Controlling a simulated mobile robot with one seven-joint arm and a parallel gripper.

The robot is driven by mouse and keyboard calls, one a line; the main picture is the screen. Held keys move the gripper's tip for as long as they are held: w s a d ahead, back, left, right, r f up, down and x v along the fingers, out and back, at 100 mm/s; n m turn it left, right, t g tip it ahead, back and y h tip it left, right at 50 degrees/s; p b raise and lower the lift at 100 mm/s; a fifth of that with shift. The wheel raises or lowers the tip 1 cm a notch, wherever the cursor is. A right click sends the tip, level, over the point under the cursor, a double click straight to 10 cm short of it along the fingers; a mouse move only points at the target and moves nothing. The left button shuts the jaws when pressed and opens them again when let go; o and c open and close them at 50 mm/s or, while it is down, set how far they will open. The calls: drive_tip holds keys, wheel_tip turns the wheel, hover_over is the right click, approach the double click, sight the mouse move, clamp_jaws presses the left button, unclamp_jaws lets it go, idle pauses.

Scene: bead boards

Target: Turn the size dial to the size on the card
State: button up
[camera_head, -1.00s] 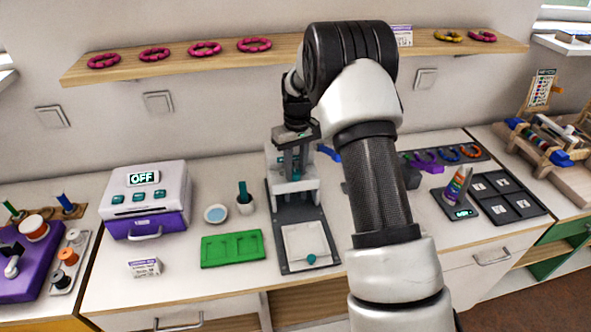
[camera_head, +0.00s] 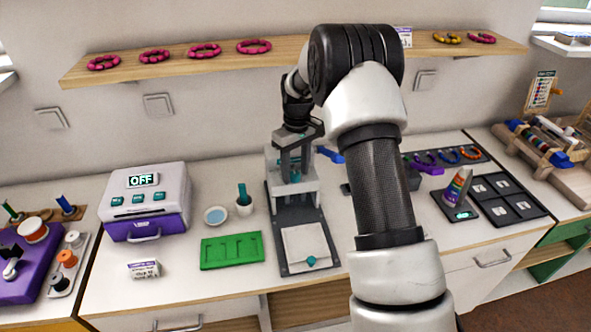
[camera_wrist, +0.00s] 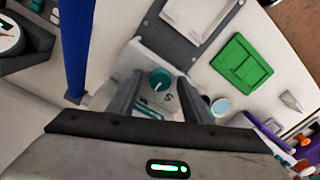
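The grey press (camera_head: 274,160) stands at the middle of the counter, with a white pad (camera_head: 305,245) on its dark base. In the wrist view, the teal size dial (camera_wrist: 159,80) with a pale pointer mark sits on the press top, and a dark "S" is printed beside it. My gripper (camera_head: 297,160) is over the press top. In the wrist view, my gripper (camera_wrist: 160,85) is open, with one finger on each side of the dial; I cannot tell whether they touch it. A small white card (camera_head: 144,269) lies at the front left, its print too small to read.
A blue lever (camera_wrist: 77,45) rises close beside my gripper. A green tray (camera_head: 232,251), a small dish (camera_head: 215,215) and a purple-white machine (camera_head: 146,200) reading OFF stand left of the press. A wooden shelf (camera_head: 200,62) with bead rings runs along the wall above.

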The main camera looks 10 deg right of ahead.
sight(297, 174)
wheel_tip(297, 174, up, 17)
drive_tip(key=shift+d+r, duration=0.15)
drive_tip(key=shift+d, duration=0.05)
idle(0.6)
drive_tip(key=shift+r, duration=0.1)
